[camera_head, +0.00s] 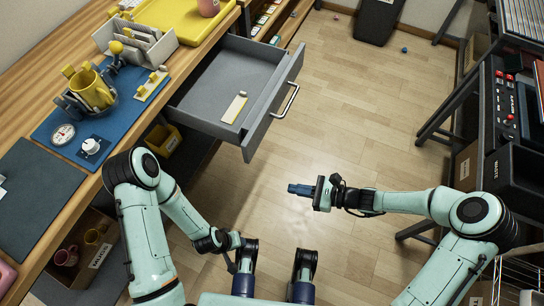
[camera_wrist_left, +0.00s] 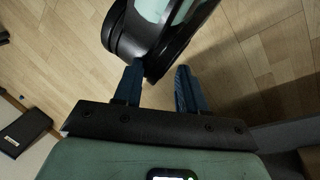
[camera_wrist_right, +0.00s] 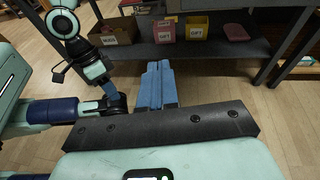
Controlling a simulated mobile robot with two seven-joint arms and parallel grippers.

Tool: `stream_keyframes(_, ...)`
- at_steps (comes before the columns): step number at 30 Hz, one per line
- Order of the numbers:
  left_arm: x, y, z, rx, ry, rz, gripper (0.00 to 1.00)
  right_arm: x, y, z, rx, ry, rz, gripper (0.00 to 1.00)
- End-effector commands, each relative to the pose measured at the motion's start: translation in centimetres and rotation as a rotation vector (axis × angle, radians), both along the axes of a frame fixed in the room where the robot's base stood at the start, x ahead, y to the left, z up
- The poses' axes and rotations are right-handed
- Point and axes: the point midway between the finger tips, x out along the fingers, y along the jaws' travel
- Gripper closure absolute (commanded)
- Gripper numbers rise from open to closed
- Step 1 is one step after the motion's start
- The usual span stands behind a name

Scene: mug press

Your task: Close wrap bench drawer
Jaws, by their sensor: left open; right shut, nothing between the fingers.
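The grey wrap bench drawer (camera_head: 215,85) is pulled far out from under the wooden bench in the head view. Its front panel carries a silver bar handle (camera_head: 286,101).
The floor (camera_head: 345,110) between is clear.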

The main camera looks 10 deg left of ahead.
Motion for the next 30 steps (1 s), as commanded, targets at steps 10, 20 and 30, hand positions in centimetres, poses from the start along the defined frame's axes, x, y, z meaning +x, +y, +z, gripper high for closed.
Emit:
stream_keyframes(10, 1.5, 0.6, -2.6, 0.018, -0.040, 0.015, 0.59, 6.2, -0.3, 4.9, 0.260, -0.022, -0.162, 1.00)
stream_keyframes(20, 3.6, 1.7, -4.3, 0.045, -0.093, 0.038, 0.59, 8.0, 6.0, 4.7, 0.258, -0.020, -0.157, 1.00)
stream_keyframes(30, 5.4, 2.8, -5.8, 0.071, -0.138, 0.059, 0.59, 9.8, 11.2, 4.7, 0.255, -0.020, -0.160, 1.00)
